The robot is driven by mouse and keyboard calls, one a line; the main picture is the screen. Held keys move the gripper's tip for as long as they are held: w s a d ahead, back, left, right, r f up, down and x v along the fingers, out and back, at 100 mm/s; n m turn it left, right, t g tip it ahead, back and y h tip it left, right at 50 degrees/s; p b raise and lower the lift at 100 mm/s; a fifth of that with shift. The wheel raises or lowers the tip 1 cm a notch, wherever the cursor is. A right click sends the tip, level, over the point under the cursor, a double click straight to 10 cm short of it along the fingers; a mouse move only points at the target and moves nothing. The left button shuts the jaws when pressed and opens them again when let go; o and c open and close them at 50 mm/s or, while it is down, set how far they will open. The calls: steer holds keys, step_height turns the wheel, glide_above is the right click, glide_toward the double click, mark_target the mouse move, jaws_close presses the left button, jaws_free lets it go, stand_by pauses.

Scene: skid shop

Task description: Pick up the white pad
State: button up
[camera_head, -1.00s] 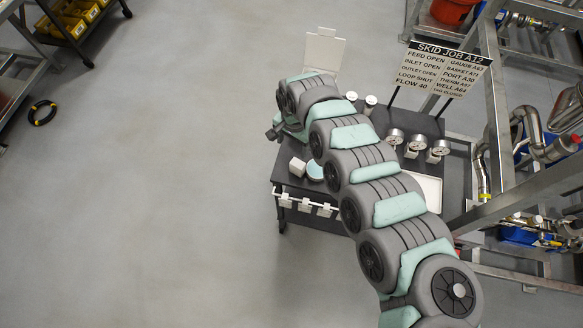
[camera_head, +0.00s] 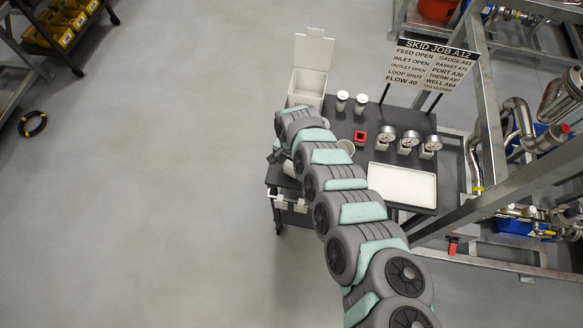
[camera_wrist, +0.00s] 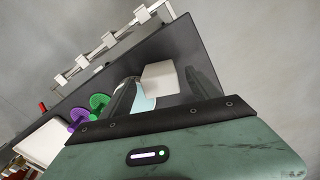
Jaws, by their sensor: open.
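A small white block-like pad (camera_wrist: 158,80) lies on the dark bench top in the wrist view. My gripper (camera_wrist: 165,88) is open, with a grey finger left of the pad and a dark finger to its right; I cannot tell whether either touches it. A pale blue surface (camera_wrist: 146,103) shows just below the pad, mostly hidden by my gripper. In the head view, my arm covers the gripper, and a small white piece (camera_head: 289,168) shows at the arm's left edge.
The dark bench (camera_head: 372,115) also carries a lidded white bin (camera_head: 308,82), white-capped jars (camera_head: 342,97), a red square part (camera_head: 360,136), several gauges (camera_head: 383,137) and a white tray (camera_head: 402,184). A white rail (camera_wrist: 110,40) runs along the bench edge. Purple (camera_wrist: 78,115) and green (camera_wrist: 99,101) wheels lie nearby.

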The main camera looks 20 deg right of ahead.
steer(key=shift+c, duration=0.2)
jaws_close()
stand_by(0.6)
